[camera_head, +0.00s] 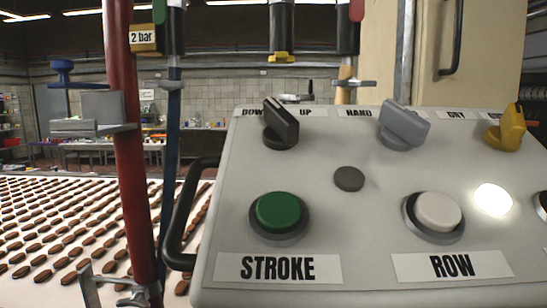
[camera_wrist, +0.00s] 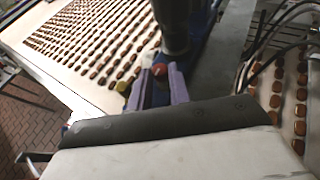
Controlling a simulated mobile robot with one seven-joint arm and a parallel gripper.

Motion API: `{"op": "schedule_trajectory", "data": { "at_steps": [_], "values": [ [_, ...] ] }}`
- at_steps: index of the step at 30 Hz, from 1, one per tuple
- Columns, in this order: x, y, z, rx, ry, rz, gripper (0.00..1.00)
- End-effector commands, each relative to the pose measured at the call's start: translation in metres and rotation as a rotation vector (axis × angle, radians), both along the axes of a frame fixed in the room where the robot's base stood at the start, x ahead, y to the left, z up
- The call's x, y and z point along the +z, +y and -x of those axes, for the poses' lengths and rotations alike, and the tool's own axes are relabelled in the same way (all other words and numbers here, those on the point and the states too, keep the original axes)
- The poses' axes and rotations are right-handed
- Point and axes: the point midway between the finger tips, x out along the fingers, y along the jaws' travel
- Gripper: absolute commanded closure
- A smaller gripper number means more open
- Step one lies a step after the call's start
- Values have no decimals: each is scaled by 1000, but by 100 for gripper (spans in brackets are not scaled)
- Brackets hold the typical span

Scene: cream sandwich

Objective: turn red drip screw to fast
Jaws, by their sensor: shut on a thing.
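In the wrist view my gripper (camera_wrist: 160,80) has its two purple fingers pointing away from the camera. A small red knob (camera_wrist: 160,70), which looks like the red drip screw, sits between the fingertips, and the fingers are shut on it. It is small and partly hidden by the fingers, so its turn position and any slow or fast marking cannot be read. A dark cylinder (camera_wrist: 178,25) rises just beyond the fingertips. My gripper does not show in the head view.
In the head view a control panel (camera_head: 320,180) with a green STROKE button (camera_head: 278,211) and a white ROW button (camera_head: 438,211) fills the right. A red pipe (camera_head: 128,170) stands at left. A white belt (camera_head: 50,215) carries many brown biscuits. Black cables (camera_wrist: 285,25) hang at right in the wrist view.

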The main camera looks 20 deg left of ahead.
Motion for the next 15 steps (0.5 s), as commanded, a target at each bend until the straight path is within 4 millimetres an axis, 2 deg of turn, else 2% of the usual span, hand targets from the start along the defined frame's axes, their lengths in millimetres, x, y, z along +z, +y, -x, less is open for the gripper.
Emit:
{"op": "schedule_trajectory", "data": {
  "at_steps": [5, 15],
  "values": [
    [1, -2, -1, 61, 0, -3, 100],
    [2, -5, -7, 292, 0, -3, 100]
  ]
}}
